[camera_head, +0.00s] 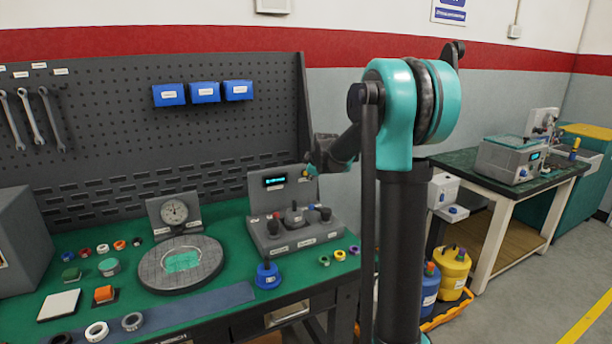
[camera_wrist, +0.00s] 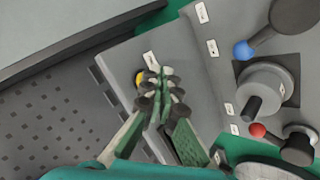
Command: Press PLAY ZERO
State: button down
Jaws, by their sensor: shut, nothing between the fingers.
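The control unit (camera_head: 295,231) stands at the right end of the green bench, with an upright panel (camera_head: 258,190) behind its knobs. The panel carries a lit display (camera_head: 275,181). A yellow button (camera_wrist: 139,79) shows on the panel in the wrist view, below a small white label (camera_wrist: 150,57) too small to read. My gripper (camera_wrist: 166,88) is shut and empty. Its fingertips are just right of the yellow button in that view and partly cover its edge; I cannot tell if they touch. In the head view my gripper (camera_head: 312,171) is at the panel's upper right corner.
A dial gauge (camera_head: 174,212) and round plate (camera_head: 180,264) are to the left.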

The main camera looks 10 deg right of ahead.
jog(key=shift+w, duration=0.1)
jog(key=shift+w+a, duration=0.15)
jog(key=shift+w, duration=0.15)
jog(key=shift+w+a, duration=0.1)
jog(key=shift+w, duration=0.25)
dwell(0.7)
jog(key=shift+s, duration=0.15)
jog(key=shift+s+d, duration=0.25)
jog(key=shift+s, duration=0.35)
dwell(0.3)
jog(key=s, duration=0.1)
jog(key=s+d, duration=0.1)
jog(key=s, duration=0.2)
jog(key=shift+s+d, duration=0.25)
jog(key=shift+s, duration=0.15)
dwell(0.4)
